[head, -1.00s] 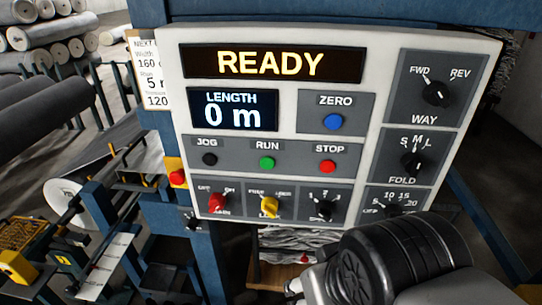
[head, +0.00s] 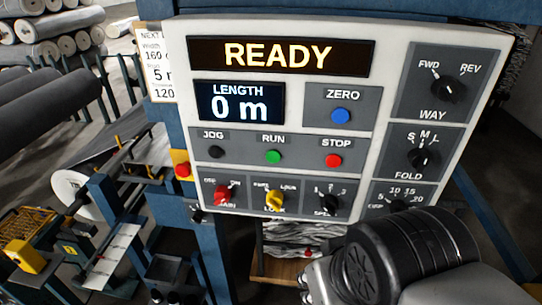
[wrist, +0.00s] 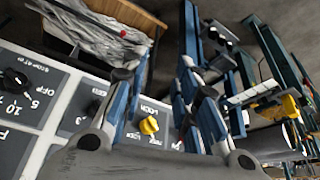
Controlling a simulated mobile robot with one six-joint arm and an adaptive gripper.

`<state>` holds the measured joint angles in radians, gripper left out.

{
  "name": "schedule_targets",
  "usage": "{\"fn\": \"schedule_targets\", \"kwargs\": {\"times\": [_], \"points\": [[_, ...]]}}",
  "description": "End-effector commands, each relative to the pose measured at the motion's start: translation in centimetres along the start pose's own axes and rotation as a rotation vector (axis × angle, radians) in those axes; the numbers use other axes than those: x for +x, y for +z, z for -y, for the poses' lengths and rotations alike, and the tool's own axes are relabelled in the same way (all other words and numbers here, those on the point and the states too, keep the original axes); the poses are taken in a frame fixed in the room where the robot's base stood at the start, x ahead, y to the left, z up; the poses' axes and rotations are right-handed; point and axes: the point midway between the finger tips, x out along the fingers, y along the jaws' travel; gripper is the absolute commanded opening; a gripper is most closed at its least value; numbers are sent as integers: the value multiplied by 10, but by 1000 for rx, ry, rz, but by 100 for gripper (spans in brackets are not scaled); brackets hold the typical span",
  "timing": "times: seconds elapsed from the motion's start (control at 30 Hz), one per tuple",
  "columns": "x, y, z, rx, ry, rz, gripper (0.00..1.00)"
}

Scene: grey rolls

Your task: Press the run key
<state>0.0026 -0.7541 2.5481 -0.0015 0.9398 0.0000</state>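The run key (head: 273,157) is a small round green button under the label RUN in the head view. It sits between the black jog key (head: 216,152) and the red stop key (head: 333,160) on the pale control panel (head: 368,130). The panel's display (head: 277,55) reads READY and its length display (head: 240,103) reads 0 m. My gripper (wrist: 165,85) is at the panel's lower edge in the wrist view, its two fingers apart with nothing between them. The yellow lock knob (wrist: 148,125) shows behind the gap. The run key is not visible in the wrist view.
The blue zero key (head: 341,116), red main knob (head: 221,198) and way knob (head: 447,87) are on the same panel. A red stop button on a yellow box (head: 182,168) is left of it. Grey rolls (head: 60,40) lie at the far left.

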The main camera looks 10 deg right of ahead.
Motion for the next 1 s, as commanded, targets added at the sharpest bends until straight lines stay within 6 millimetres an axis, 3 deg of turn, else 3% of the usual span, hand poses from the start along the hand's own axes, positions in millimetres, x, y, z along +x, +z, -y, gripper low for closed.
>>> {"fn": "schedule_targets", "kwargs": {"times": [0.37, 1.0], "points": [[0, 0, 0, 0, 0, 0, 0], [0, 0, 0, 0, 0, 0, 0]]}}
